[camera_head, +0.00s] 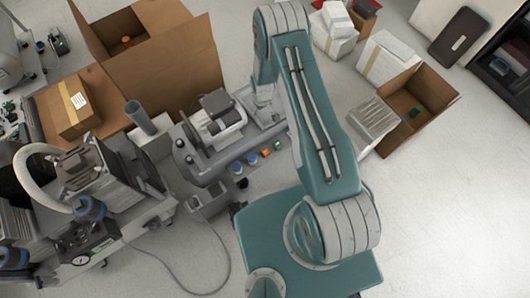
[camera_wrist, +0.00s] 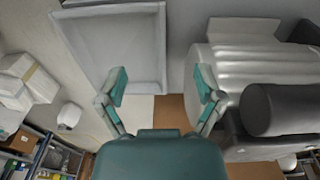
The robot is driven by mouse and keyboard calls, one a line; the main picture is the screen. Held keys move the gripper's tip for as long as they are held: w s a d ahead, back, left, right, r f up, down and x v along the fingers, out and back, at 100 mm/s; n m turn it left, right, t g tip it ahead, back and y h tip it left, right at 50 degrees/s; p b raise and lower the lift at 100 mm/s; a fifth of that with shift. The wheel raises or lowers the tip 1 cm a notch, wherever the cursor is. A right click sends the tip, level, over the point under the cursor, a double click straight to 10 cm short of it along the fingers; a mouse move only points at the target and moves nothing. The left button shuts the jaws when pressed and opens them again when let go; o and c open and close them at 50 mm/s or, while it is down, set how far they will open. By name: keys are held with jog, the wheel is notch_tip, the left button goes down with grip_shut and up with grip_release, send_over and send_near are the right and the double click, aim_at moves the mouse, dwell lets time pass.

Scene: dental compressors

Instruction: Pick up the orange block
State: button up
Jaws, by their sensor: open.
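A small orange block (camera_head: 265,153) shows in the head view, in a row of small coloured pieces beside the grey machine, left of my arm. The wrist view does not show it. My gripper (camera_wrist: 161,84) is open and empty in the wrist view, its two teal-tipped fingers spread apart. Below it are a pale square tray (camera_wrist: 112,47) and a ribbed silver machine part (camera_wrist: 243,75). In the head view the gripper is too small and partly hidden to make out, near the far end of my arm by the machine.
A grey compressor machine (camera_head: 208,135) stands left of my arm. Another machine with a gauge (camera_head: 85,258) is at lower left. Open cardboard boxes stand behind the machines (camera_head: 165,60) and at right (camera_head: 432,92).

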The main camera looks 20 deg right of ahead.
send_over(265, 151)
notch_tip(265, 151, down, 14)
jog(key=f, duration=0.1)
jog(key=shift+n+g, duration=0.3)
jog(key=shift+g, duration=0.1)
jog(key=f, duration=0.5)
jog(key=shift+d, duration=0.4)
jog(key=f, duration=0.4)
jog(key=shift+a, duration=0.35)
jog(key=shift+f, duration=0.65)
jog(key=c, duration=1)
